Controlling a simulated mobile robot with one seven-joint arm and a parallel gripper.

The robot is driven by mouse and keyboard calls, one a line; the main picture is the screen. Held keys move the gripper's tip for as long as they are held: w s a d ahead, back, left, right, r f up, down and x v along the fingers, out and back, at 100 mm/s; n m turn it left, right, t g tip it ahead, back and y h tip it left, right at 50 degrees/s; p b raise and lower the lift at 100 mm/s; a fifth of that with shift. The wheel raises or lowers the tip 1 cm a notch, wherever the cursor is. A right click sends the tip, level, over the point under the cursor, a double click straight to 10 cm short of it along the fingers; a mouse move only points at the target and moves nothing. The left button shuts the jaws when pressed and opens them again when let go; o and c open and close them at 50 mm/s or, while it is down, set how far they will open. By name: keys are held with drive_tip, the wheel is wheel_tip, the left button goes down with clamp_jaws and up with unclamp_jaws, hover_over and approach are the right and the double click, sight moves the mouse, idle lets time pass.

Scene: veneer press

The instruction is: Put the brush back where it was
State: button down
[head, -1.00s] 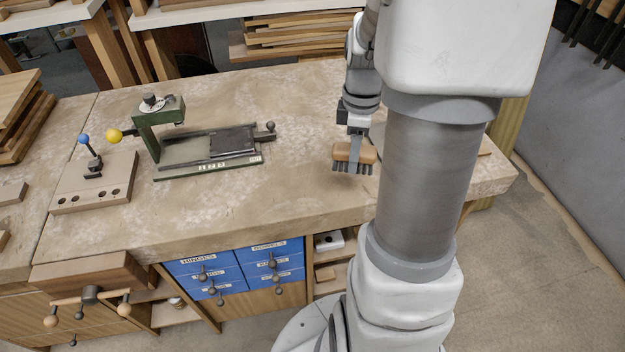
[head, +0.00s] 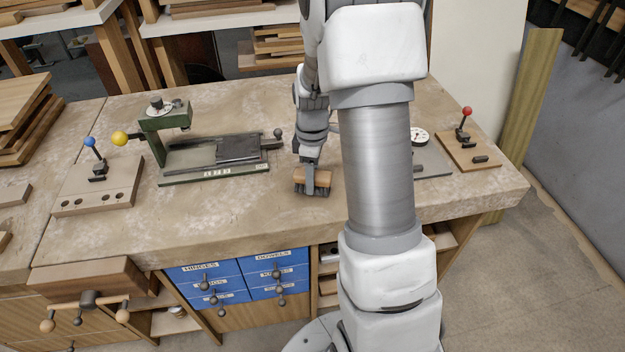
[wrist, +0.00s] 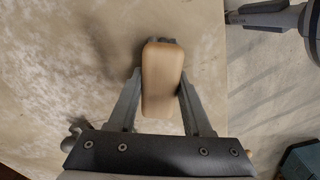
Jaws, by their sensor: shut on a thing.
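The brush (head: 313,181) has a light wooden back and dark bristles pointing down. My gripper (head: 312,172) is shut on it, over the bench top to the right of the green press. In the wrist view the brush's wooden back (wrist: 161,80) sits between the two fingers of my gripper (wrist: 160,95). The bristles are low, close to the bench; I cannot tell whether they touch it. The brush's earlier resting place cannot be told from these frames.
The green veneer press (head: 213,152) stands left of the brush. A block with a blue-knobbed lever (head: 97,188) is further left. A red-knobbed lever board (head: 468,152) and a dial gauge (head: 419,136) are at right. The bench's front middle (head: 230,210) is clear.

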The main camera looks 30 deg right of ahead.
drive_tip(key=shift+f, duration=0.25)
drive_tip(key=shift+f, duration=0.1)
drive_tip(key=shift+f, duration=0.15)
drive_tip(key=shift+c, duration=1.6)
unclamp_jaws()
